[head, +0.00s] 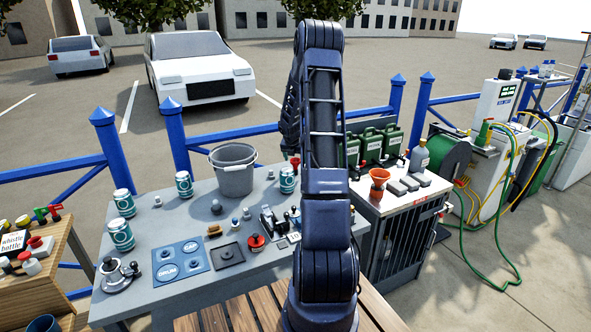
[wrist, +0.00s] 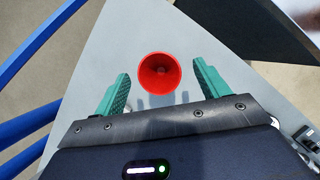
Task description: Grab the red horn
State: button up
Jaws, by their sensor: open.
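The red horn (wrist: 159,73) shows in the wrist view with its round bell facing the camera, on the grey table top (wrist: 100,72). In the head view a small red piece of it (head: 295,162) shows near the table's back edge, beside my arm. My gripper (wrist: 161,71) is open, with one green finger left of the horn and one right of it. A gap shows on each side, and neither finger touches it. The height of the fingertips over the horn is hard to tell. My arm hides the fingers in the head view.
A blue fence (head: 176,140) runs behind the table.

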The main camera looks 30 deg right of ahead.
jog(key=x, duration=0.4)
jog(key=shift+f, duration=0.35)
jog(key=c, duration=1.1)
jog(key=shift+r, duration=0.15)
